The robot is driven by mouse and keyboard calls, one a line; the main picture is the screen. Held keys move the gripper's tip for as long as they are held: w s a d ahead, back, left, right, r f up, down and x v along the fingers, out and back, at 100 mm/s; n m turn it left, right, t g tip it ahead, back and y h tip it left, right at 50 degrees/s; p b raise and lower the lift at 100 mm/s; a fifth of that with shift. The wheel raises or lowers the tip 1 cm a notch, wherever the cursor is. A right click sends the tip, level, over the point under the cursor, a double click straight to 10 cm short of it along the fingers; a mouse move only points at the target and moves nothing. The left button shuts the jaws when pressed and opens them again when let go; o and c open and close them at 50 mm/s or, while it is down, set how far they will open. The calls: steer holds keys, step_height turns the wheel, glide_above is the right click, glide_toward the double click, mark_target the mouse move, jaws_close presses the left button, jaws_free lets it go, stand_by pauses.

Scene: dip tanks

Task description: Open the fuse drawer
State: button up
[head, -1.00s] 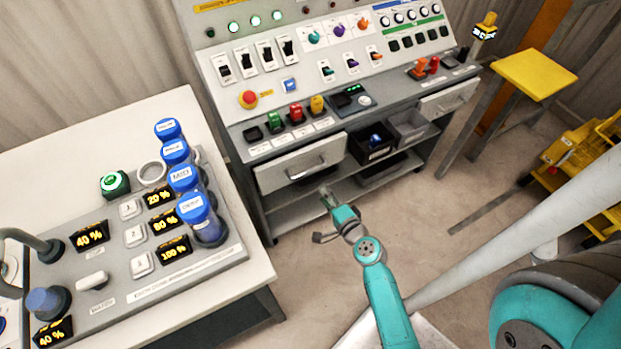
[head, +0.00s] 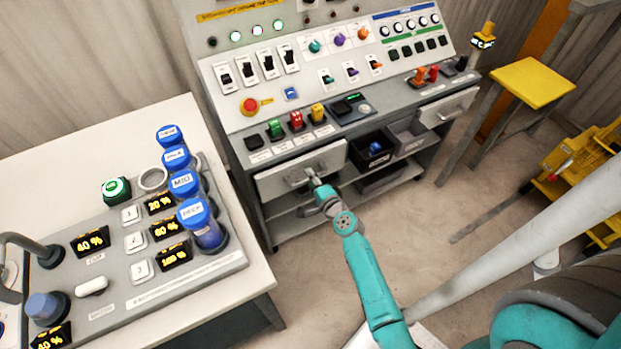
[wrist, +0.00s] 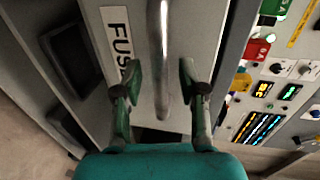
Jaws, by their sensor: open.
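The fuse drawer (head: 275,184) is the grey drawer under the left part of the console; it looks shut. Its front fills the middle of the wrist view, with a white label (wrist: 117,38) reading "FUSE", partly hidden by a finger. A metal bar handle (wrist: 158,45) runs up the drawer front. My gripper (wrist: 158,80) is open, with one finger on each side of the handle's near end. In the head view my gripper (head: 313,182) is at the drawer's handle. I cannot tell whether either finger touches the bar.
A second drawer (head: 450,106) is at the console's right. Dark bins (head: 372,148) sit on the shelf between the drawers. A table with a dip-tank panel (head: 120,285) stands at the left, a yellow stool (head: 533,82) at the right. The floor before the console is clear.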

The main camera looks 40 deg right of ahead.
steer(key=shift+w+d, duration=0.1)
steer(key=shift+w, duration=0.1)
jaws_close()
